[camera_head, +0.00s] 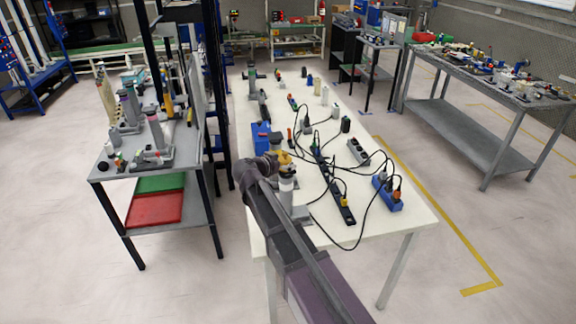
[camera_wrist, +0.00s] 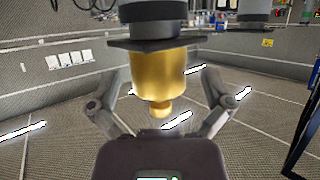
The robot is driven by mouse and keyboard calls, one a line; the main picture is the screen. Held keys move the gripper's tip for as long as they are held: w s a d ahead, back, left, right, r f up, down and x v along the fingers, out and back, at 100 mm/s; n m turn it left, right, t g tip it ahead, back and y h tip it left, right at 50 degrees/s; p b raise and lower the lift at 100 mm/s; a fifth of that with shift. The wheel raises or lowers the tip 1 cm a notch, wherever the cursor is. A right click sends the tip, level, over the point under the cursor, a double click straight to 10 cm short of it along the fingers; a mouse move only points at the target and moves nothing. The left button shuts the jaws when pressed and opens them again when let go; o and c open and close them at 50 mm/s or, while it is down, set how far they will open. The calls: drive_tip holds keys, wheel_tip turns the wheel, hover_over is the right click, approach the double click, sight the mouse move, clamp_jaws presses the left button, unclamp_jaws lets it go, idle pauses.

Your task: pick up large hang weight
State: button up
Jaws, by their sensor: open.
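The large hang weight (camera_wrist: 162,70) is a gold, brass-like cylinder with a small round knob at one end. In the wrist view it is at the top centre, its knob pointing down in the picture and its other end against a dark square plate (camera_wrist: 160,44). My gripper (camera_wrist: 165,85) is open, with one finger on each side of the weight and visible gaps to both. In the head view my gripper (camera_head: 270,163) is at the left part of the white table, beside a small gold patch (camera_head: 285,158) that appears to be the weight. The arm partly hides this area.
The white table (camera_head: 395,207) holds power strips (camera_head: 335,190), a blue socket block (camera_head: 387,195), loose black cables and several small bottles right of my arm. A blue box (camera_head: 261,135) stands close behind my gripper. A grey table (camera_head: 185,157) is at the left.

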drive_tip(key=shift+w+d+f, duration=0.2)
drive_tip(key=shift+w+d, duration=0.1)
drive_tip(key=shift+w, duration=0.15)
drive_tip(key=c, duration=1.3)
drive_tip(key=shift+r, duration=0.15)
drive_tip(key=shift+c, duration=0.2)
wheel_tip(320, 180, up, 3)
drive_tip(key=p, duration=0.2)
drive_tip(key=shift+p, duration=0.4)
drive_tip(key=s+a+r+p, duration=0.1)
drive_tip(key=s+p, duration=0.1)
drive_tip(key=s, duration=1.4)
drive_tip(key=shift+a+r, duration=0.25)
drive_tip(key=shift+r, duration=0.1)
drive_tip(key=shift+s, duration=0.1)
